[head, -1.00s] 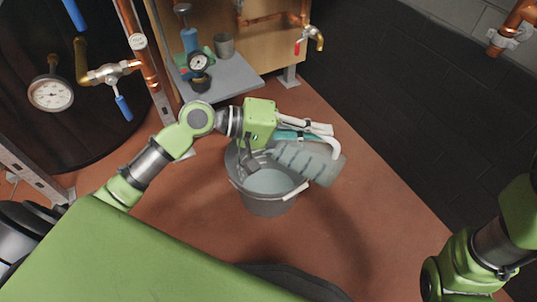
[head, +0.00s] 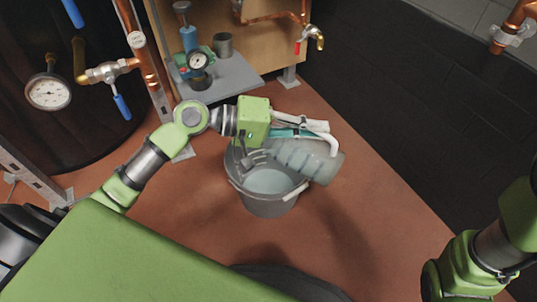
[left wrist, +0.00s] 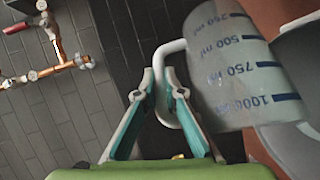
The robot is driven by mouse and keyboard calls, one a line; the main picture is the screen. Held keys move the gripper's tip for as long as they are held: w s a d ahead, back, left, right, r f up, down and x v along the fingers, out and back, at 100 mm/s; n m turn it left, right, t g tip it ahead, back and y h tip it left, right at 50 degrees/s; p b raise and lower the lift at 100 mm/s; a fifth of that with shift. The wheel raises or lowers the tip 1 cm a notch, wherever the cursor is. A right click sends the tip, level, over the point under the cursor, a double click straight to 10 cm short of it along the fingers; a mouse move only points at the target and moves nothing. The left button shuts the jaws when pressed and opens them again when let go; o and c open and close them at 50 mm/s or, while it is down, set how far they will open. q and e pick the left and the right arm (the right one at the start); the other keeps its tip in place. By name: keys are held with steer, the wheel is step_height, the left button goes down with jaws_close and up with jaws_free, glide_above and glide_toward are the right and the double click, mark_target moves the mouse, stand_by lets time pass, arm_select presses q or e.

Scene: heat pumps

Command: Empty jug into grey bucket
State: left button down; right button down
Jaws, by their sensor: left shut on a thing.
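A translucent jug (head: 308,160) with ribbed sides is tilted over the grey bucket (head: 268,204), its mouth end to the left. My left gripper (head: 322,132) is shut on the jug's white handle. In the left wrist view the handle runs between the fingertips (left wrist: 163,82), and the jug (left wrist: 228,65) shows blue millilitre marks. The bucket stands on the floor, with a smooth pale surface inside. I cannot tell whether liquid is flowing or left in the jug. My right arm shows at the lower right, but its gripper is out of view.
A grey shelf (head: 225,80) with a gauge pump (head: 197,62) and a metal cup (head: 222,45) is behind the bucket. A dark tank (head: 45,130) stands left. Red floor right of the bucket is clear.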

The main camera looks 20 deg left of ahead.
arm_select(q)
steer(key=shift+a+b, duration=0.5)
steer(key=shift+b, duration=0.05)
stand_by(0.4)
steer(key=shift+w+a+r+n+t+h+b, duration=0.15)
steer(key=shift+a+r+n+h+b, duration=0.15)
steer(key=shift+a+h+b, duration=0.25)
steer(key=shift+w+a+r+n+t+h+b, duration=0.1)
steer(key=shift+a+r+n+t+h+b, duration=0.1)
steer(key=shift+a+r+h+b, duration=0.3)
stand_by(1.9)
